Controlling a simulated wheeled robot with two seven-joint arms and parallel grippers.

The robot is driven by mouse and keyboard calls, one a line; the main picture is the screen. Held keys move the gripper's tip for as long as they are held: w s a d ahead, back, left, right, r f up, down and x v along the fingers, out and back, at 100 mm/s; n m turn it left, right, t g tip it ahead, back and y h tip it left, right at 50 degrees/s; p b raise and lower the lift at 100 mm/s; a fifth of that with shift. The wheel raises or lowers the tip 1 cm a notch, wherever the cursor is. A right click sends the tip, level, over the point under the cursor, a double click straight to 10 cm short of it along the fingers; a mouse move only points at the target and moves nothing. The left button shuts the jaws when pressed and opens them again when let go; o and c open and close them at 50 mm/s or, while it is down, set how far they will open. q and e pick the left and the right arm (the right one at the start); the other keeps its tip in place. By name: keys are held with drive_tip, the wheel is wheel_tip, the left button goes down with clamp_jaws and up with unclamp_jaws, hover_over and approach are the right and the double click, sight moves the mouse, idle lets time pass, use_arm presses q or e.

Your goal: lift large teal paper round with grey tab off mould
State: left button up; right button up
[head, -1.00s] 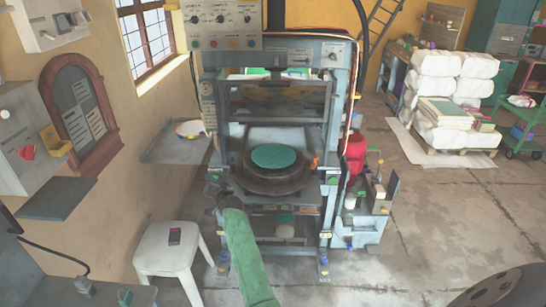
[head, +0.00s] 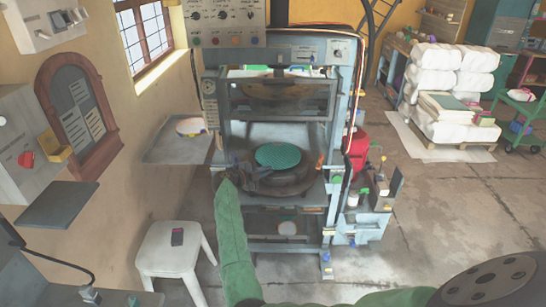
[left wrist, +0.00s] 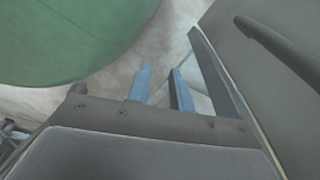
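The large teal paper round (head: 278,155) lies flat on top of the dark round mould (head: 290,186) in the press. I cannot make out its grey tab.
The press frame (head: 338,150) stands around the mould, with an upper plate (head: 275,95) above it. A side shelf (head: 175,150) holds a small plate at left. A white stool (head: 175,252) stands at front left. A red container (head: 358,150) is at right.

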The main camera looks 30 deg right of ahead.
sight(286, 168)
drive_tip(key=shift+a+f, duration=0.1)
drive_tip(key=shift+f, duration=0.3)
drive_tip(key=shift+w+f+g, duration=0.1)
drive_tip(key=shift+g, duration=0.3)
drive_tip(key=d, duration=0.2)
drive_tip(key=shift+s+d, duration=0.3)
drive_tip(key=shift+s, duration=0.05)
drive_tip(key=shift+w+d+f, duration=0.15)
drive_tip(key=shift+d, duration=0.35)
drive_tip(key=d, duration=0.3)
drive_tip(key=shift+s+d+f+b, duration=0.15)
drive_tip(key=shift+s+f+b, duration=0.05)
drive_tip(key=shift+b, duration=0.2)
drive_tip(key=shift+d, duration=0.35)
drive_tip(key=shift+w+f, duration=0.1)
clamp_jaws()
use_arm(q)
drive_tip(key=w, duration=0.3)
drive_tip(key=shift+d+r, duration=0.15)
use_arm(e)
drive_tip(key=shift+d, duration=0.1)
